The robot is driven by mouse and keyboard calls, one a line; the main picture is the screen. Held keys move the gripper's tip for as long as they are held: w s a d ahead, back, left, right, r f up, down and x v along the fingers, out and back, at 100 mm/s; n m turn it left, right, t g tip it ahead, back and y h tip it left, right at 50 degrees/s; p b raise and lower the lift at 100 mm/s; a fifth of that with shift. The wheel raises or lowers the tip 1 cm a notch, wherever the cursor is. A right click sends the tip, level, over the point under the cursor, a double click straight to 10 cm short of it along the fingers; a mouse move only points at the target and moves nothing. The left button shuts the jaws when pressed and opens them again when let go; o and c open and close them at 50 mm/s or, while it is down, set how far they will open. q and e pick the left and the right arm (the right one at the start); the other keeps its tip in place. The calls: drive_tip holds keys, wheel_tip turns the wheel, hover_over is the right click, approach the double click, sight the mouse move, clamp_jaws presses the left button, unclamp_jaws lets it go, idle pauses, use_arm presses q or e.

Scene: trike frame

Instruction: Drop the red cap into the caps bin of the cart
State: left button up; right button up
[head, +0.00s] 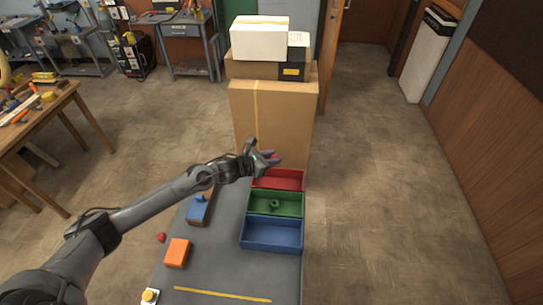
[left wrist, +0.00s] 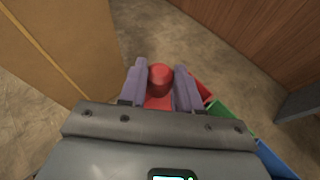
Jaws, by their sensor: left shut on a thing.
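My left gripper (head: 268,158) is over the far end of the cart (head: 222,260), above the red bin (head: 290,174). In the left wrist view its purple-grey fingers (left wrist: 160,88) are shut on the red cap (left wrist: 160,79), a rounded red piece. The red bin also shows in that view (left wrist: 201,91), below and beyond the cap. The green bin (head: 258,209) and the blue bin (head: 272,248) follow in a row towards the near end. I cannot read which bin is for caps. My right gripper is not in view.
An orange block (head: 177,252), a small red round piece (head: 161,237) and a blue piece (head: 199,209) are on the cart's left side. Tall cardboard boxes (head: 280,112) stand just beyond the far end.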

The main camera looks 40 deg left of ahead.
use_arm(q)
drive_tip(key=shift+f, duration=0.4)
drive_tip(key=o, duration=1.1)
drive_tip(key=shift+p+v, duration=0.35)
drive_tip(key=shift+v, duration=5.1)
drive_tip(key=shift+r, duration=0.1)
